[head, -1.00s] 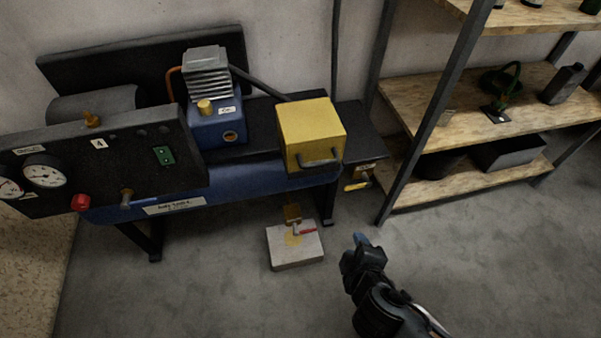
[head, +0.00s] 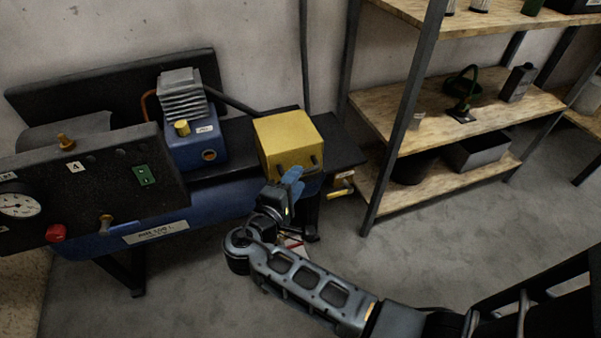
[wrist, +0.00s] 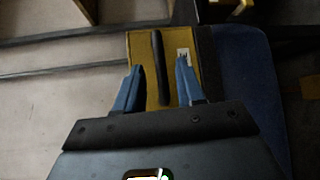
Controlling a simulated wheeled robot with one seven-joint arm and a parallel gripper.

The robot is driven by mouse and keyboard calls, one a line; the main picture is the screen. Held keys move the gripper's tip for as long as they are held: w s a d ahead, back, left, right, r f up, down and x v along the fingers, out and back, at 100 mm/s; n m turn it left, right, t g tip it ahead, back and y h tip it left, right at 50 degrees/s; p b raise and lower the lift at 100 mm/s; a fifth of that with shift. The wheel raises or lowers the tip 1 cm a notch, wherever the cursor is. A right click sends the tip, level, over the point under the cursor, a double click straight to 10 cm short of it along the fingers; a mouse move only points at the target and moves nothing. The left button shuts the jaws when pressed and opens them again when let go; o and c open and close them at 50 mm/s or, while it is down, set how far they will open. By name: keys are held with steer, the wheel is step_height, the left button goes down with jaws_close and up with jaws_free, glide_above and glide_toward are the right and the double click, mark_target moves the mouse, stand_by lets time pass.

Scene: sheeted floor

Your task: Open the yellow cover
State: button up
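The yellow cover (head: 286,131) is a box-like hood on the right part of the blue machine, and it sits closed down. Its dark bar handle (wrist: 160,68) is on the front face; in the head view my gripper (head: 291,180) hides part of it. My gripper is right in front of the cover's front face. In the wrist view its blue fingers (wrist: 157,80) are apart, with the handle showing between them and a gap on each side. I cannot tell whether the fingertips reach past the bar.
The compressor's blue motor block (head: 195,148) stands left of the cover. A gauge panel (head: 95,185) is at the left. A wooden shelf unit (head: 470,118) with a dark post stands close on the right. Open floor lies in front of the machine.

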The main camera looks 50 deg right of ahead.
steer(key=shift+x, duration=2.05)
steer(key=shift+c, duration=0.3)
jaws_close()
